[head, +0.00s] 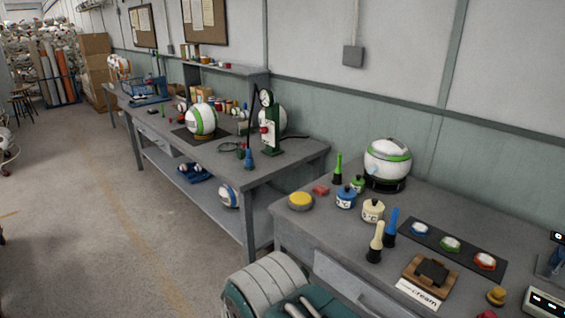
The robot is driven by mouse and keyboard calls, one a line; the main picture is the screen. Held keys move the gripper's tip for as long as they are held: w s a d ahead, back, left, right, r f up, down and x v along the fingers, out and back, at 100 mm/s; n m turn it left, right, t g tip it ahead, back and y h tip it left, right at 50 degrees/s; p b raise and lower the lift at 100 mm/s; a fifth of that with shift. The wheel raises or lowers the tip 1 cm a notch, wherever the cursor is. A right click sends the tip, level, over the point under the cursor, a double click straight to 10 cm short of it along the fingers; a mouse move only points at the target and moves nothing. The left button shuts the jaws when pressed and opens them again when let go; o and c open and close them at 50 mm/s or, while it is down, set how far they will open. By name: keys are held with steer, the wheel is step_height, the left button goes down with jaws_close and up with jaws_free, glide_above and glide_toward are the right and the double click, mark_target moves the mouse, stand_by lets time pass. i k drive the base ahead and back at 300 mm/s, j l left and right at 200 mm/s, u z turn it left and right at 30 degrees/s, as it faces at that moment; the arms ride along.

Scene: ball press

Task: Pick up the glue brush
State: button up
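Several brush-like tools with coloured handles and dark lower ends stand upright on the near workbench (340,236). A cream one (377,240) stands near the middle of the bench, with a blue one (390,228) close beside it at right. A green one (338,168) stands further back. A similar blue tool (248,157) stands on the far bench's corner. I cannot tell which is the task's glue brush. Lidded pots in blue (346,197), cream (373,211) and green (357,184) stand near them. My gripper's fingers do not show.
A white-and-green ball (388,161) sits on a black stand behind the pots. A dark strip (470,259) holds three coloured pieces. A wooden block (430,272) and a yellow round tin (301,201) are on the bench. The far bench (290,158) carries a green press (271,130).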

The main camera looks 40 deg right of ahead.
mark_target(338, 171)
steer(key=i, duration=0.45)
steer(key=i+j+z, duration=0.15)
steer(key=i, duration=0.25)
steer(key=i+j, duration=0.1)
steer(key=i, duration=0.35)
steer(key=i+z, duration=0.15)
steer(key=z, duration=0.25)
steer(key=i+l+z, duration=0.1)
steer(key=z, duration=0.25)
steer(key=i+j+z, duration=0.1)
steer(key=i+z, duration=0.15)
steer(key=z, duration=0.15)
steer(key=i+z, duration=0.2)
steer(key=z, duration=0.2)
steer(key=i+z, duration=0.45)
steer(key=z, duration=0.3)
steer(key=i+j+z, duration=0.2)
steer(key=z, duration=0.15)
